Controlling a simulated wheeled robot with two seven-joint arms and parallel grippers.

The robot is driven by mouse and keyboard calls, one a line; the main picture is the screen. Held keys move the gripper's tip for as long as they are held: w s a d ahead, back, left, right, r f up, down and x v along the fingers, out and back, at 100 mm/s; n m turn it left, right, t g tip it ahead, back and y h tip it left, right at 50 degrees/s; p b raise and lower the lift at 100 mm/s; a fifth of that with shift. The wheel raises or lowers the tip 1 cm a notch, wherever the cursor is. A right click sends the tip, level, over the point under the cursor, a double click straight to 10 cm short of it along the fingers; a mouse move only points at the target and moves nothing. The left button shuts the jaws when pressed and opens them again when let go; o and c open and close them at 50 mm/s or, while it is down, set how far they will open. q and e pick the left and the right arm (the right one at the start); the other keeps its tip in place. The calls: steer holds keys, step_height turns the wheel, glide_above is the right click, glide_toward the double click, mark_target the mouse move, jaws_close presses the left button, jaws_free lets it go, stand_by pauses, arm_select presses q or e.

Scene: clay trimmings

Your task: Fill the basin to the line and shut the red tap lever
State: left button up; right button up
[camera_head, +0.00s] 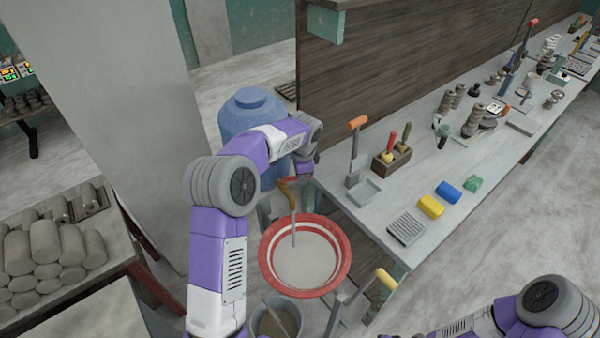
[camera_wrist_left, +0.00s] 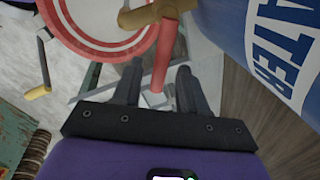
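The red and white basin (camera_head: 338,240) stands below the tap (camera_head: 289,185) of the blue water barrel (camera_head: 240,118). A thin stream runs from the tap into the basin, where a pale liquid surface (camera_head: 303,265) lies inside the red ring; I cannot tell its level against the line. In the left wrist view the red tap lever (camera_wrist_left: 164,52) points down between the two dark fingers of my left gripper (camera_wrist_left: 160,67). The fingers are apart, with a gap to the lever on both sides. In the head view my left gripper (camera_head: 304,165) is beside the tap, partly hidden. My right gripper is out of view.
The workbench (camera_head: 345,190) on the right holds a blue block (camera_head: 448,192), a yellow block (camera_head: 431,206) and several tools. A yellow-handled crank (camera_head: 386,279) juts out beside the basin. A bucket (camera_head: 280,322) stands below it. Clay rolls (camera_head: 45,250) lie on the left table.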

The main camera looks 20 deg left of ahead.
arm_select(q)
step_height(320, 180, up, 8)
steer(key=s, duration=0.1)
steer(key=shift+d+f, duration=0.25)
steer(key=shift+d, duration=0.15)
steer(key=shift+s, duration=0.1)
stand_by(7.0)
